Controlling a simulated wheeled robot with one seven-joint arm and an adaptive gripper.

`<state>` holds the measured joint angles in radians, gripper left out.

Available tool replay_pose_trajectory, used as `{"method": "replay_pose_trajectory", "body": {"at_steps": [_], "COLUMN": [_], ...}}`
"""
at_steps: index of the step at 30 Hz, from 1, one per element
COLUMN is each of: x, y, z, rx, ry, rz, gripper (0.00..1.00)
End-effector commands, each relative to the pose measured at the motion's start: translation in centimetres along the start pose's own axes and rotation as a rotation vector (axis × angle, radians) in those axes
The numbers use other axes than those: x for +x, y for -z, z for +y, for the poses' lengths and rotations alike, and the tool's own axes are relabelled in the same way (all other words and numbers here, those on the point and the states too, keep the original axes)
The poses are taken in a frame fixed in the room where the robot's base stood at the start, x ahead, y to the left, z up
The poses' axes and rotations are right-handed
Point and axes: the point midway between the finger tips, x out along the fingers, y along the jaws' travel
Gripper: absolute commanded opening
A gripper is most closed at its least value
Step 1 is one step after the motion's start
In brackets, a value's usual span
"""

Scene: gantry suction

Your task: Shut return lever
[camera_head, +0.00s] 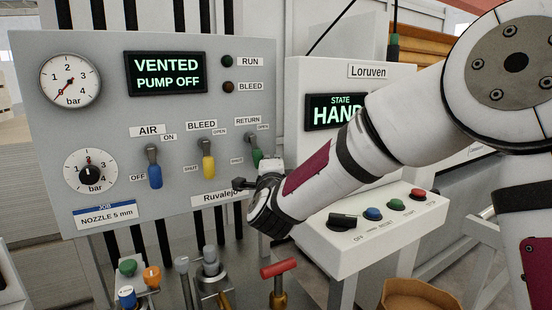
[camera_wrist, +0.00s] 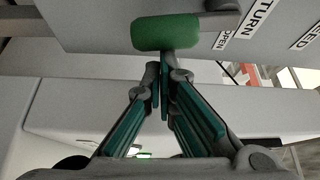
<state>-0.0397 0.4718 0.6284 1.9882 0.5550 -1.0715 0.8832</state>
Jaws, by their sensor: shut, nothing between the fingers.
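The green return lever (camera_head: 257,158) is on the grey panel under the RETURN label, at the right of the lever row. Its handle points down from its pivot, and its lower end is partly hidden by my arm's end. In the wrist view its green grip (camera_wrist: 165,32) lies across the top, just beyond my fingertips. My gripper (camera_wrist: 164,75) is shut and empty, with its tips close to or against the grip; contact cannot be told. In the head view my gripper (camera_head: 245,184) is just below the lever, mostly seen from the side.
The yellow bleed lever (camera_head: 208,166) and blue air lever (camera_head: 154,175) hang to the left. The panel screen (camera_head: 166,74) reads VENTED, PUMP OFF. A control box (camera_head: 372,225) with buttons stands right, under my arm. Fittings and a red T-handle (camera_head: 279,268) stand below.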

Motion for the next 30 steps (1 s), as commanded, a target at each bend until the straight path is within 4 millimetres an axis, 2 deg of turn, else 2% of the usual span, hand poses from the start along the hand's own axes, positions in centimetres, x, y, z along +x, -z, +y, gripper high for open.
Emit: {"method": "replay_pose_trajectory", "body": {"at_steps": [10, 30], "x": [-0.32, -0.87], "y": [-0.58, -0.69], "z": [0.24, 0.24], "rx": [0.104, 0.115], "ry": [-0.055, -0.062], "rz": [0.000, -0.001], "gripper": [0.00, 0.00]}}
